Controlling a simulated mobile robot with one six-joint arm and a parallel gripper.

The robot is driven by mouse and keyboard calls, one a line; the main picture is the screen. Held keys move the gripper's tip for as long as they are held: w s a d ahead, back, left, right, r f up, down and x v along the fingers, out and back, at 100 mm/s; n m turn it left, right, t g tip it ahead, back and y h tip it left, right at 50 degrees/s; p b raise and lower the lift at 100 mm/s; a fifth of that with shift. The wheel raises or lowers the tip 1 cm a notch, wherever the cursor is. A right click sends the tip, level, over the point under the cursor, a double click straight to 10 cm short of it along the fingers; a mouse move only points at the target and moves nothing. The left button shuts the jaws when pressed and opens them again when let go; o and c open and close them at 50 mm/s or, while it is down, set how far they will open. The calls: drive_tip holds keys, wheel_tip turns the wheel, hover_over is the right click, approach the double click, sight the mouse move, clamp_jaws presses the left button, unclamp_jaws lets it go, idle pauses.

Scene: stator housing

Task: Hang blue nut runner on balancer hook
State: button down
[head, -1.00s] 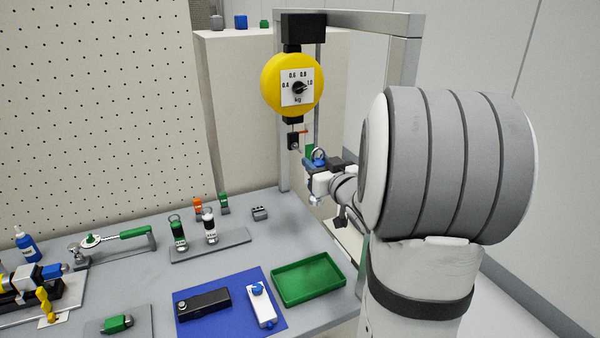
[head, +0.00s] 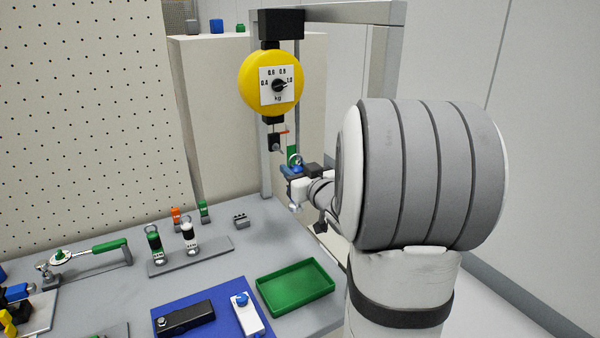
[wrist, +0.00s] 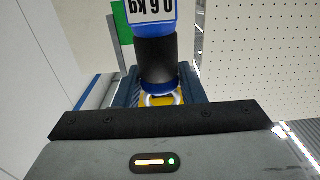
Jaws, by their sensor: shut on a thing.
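The yellow balancer (head: 253,92), with a dial face, hangs from the grey frame. Its dark hook block (head: 275,142) hangs below it. My gripper (head: 293,172) is just below and right of the hook block, partly hidden by my arm. It is shut on the blue nut runner (wrist: 162,22), which has a black section and an upside-down "0.6 kg" label in the wrist view. A pale ring shows near the fingers (wrist: 160,90). In the head view the tool is small, and I cannot see it hung on the hook.
A green tray (head: 295,288) and a blue mat (head: 227,287) with a black tool (head: 186,318) and a white one (head: 246,318) lie at the front. A stand (head: 216,248) holds two bottle-like tools. The frame post (head: 265,180) is close to my gripper.

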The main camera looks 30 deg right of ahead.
drive_tip(key=w+f+b, duration=0.1)
drive_tip(key=w+b, duration=0.2)
drive_tip(key=w, duration=0.6)
drive_tip(key=shift+w, duration=0.15)
idle(0.6)
drive_tip(key=shift+f, duration=0.1)
idle(0.4)
drive_tip(key=c, duration=0.8)
unclamp_jaws()
drive_tip(key=shift+c, duration=0.2)
drive_tip(key=shift+s, duration=0.2)
drive_tip(key=shift+s+b, duration=0.35)
drive_tip(key=shift+s, duration=1.7)
